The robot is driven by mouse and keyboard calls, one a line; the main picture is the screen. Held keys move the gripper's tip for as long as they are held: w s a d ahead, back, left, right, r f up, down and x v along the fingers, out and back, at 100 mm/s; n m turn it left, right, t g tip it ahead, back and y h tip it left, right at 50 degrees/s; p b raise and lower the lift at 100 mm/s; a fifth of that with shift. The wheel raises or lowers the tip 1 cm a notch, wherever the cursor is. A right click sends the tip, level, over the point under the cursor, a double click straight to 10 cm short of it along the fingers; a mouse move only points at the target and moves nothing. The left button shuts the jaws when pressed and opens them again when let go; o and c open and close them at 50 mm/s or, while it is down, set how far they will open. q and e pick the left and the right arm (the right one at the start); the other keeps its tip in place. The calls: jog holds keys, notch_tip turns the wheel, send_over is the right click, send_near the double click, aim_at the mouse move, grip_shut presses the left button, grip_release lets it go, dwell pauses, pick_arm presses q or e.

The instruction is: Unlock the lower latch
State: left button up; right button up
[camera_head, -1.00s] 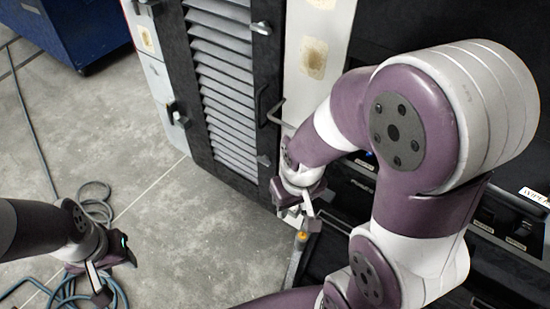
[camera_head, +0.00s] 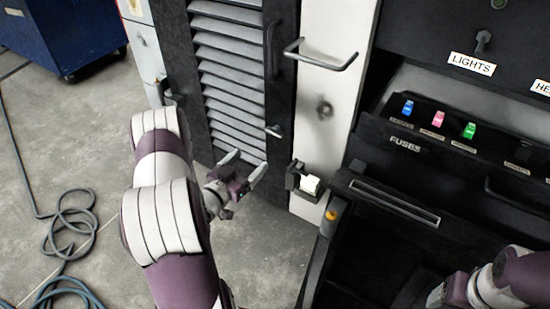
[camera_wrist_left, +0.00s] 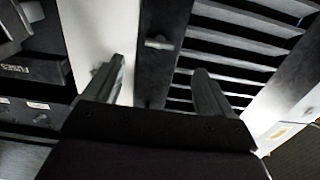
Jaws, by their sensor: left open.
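The lower latch (camera_head: 274,131) is a small silver turn-handle on the dark right frame of the louvred door (camera_head: 228,85), below the door's vertical black handle. It lies roughly sideways. It also shows in the left wrist view (camera_wrist_left: 158,43), beyond and between my fingertips. My left gripper (camera_head: 245,165) is open and empty, below and left of the latch, fingers pointing up toward the door. In the left wrist view my left gripper (camera_wrist_left: 160,68) has its fingers spread wide, touching nothing that I can see. My right arm shows at the lower right; its fingers are out of view.
A bent metal grab handle (camera_head: 322,55) juts from the white panel right of the door. Below it a black bracket (camera_head: 298,178) sticks out. A dark fuse console (camera_head: 440,150) fills the right. A blue cabinet (camera_head: 65,35) and loose cable (camera_head: 70,235) are at left.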

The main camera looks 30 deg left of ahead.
aim_at(275, 131)
pick_arm(q)
jog(key=w, duration=1.2)
jog(key=shift+w+d+r, duration=0.15)
jog(key=shift+w+d, duration=0.05)
jog(key=shift+d, duration=0.2)
jog(key=shift+b, duration=0.3)
jog(key=c, duration=1.1)
